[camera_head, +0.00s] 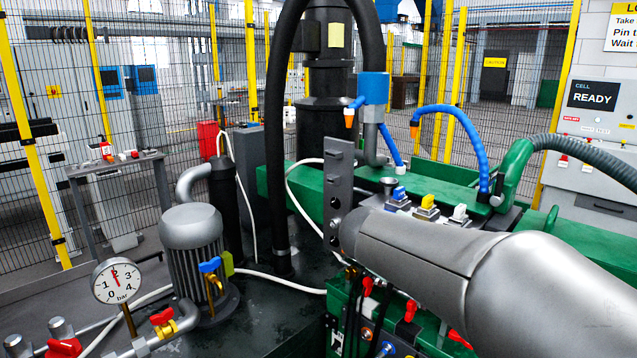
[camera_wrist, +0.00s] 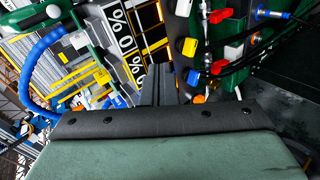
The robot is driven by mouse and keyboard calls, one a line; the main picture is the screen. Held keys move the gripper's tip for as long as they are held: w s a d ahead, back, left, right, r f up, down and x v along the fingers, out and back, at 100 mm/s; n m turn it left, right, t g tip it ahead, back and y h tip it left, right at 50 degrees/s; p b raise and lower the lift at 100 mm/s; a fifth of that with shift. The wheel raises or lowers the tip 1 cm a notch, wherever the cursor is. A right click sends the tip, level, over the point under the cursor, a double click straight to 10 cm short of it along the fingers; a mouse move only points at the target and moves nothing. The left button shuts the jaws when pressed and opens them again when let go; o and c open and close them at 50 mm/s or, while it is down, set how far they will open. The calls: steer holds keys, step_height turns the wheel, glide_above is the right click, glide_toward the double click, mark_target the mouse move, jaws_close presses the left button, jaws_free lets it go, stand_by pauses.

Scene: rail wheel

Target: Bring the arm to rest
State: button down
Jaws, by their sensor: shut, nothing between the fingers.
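My arm comes in from the right in the head view as large grey links and reaches over the green machine (camera_head: 400,176) to about the middle of the picture. In the wrist view my gripper (camera_wrist: 159,88) shows as narrow dark fingers, shut and empty, past a dark bolted edge. Beyond the fingers lie percent-marked panels and coloured fittings. I cannot tell how far the fingertips are from them.
A blue hose (camera_head: 447,115) and a grey corrugated hose (camera_head: 590,150) arch close to the arm. A motor (camera_head: 192,240), a pressure gauge (camera_head: 117,281) and valves stand at the left. Mesh fencing (camera_head: 150,60) closes the back. A panel (camera_head: 594,94) reads READY.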

steer(key=s+a+f+m+g+y, duration=0.1)
steer(key=s+f+m+g+y, duration=0.2)
steer(key=s+f, duration=0.6)
steer(key=s+a+f+m+g+y, duration=0.2)
steer(key=s+f+m+g+y, duration=0.2)
steer(key=s+f, duration=0.5)
steer(key=s+g, duration=0.1)
steer(key=s, duration=0.7)
steer(key=shift+s+f+m+g, duration=0.2)
steer(key=shift+f+m+g, duration=0.1)
